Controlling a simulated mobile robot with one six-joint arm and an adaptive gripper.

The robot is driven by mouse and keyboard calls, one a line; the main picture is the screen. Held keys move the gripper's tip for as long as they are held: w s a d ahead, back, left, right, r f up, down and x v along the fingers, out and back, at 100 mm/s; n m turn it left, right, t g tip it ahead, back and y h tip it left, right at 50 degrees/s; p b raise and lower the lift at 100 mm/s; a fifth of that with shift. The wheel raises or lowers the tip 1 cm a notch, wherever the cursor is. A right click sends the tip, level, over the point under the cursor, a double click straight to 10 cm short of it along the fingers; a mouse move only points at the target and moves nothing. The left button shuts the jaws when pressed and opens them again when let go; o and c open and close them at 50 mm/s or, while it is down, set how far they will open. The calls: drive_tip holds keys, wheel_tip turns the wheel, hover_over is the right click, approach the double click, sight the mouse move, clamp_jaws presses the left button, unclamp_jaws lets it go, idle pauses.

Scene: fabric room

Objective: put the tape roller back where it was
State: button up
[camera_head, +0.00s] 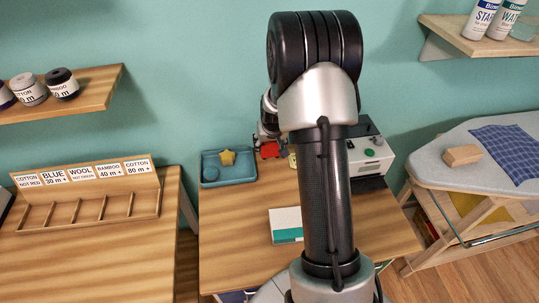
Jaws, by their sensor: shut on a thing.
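My gripper (267,138) is at the back of the middle table, partly hidden behind my own arm. It is shut on a small red thing, which looks like the tape roller (270,149). The roller is beside the right end of a blue tray (209,182). Its outline is small and partly covered, so I cannot tell whether it touches the table. The tray holds a yellow star-shaped piece (227,157) and a round teal piece (210,174).
A white machine with a dark top (372,158) stands right of my arm. A yellow item (293,160) is partly hidden. A white-and-teal box (286,225) lies on the table (232,240). A labelled wooden rack (88,207) is left; an ironing board (445,150) is right.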

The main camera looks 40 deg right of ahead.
sight(270, 152)
drive_tip(key=shift+f+b, duration=0.75)
drive_tip(key=shift+f, duration=1.3)
drive_tip(key=shift+f, duration=0.15)
drive_tip(key=o, duration=0.9)
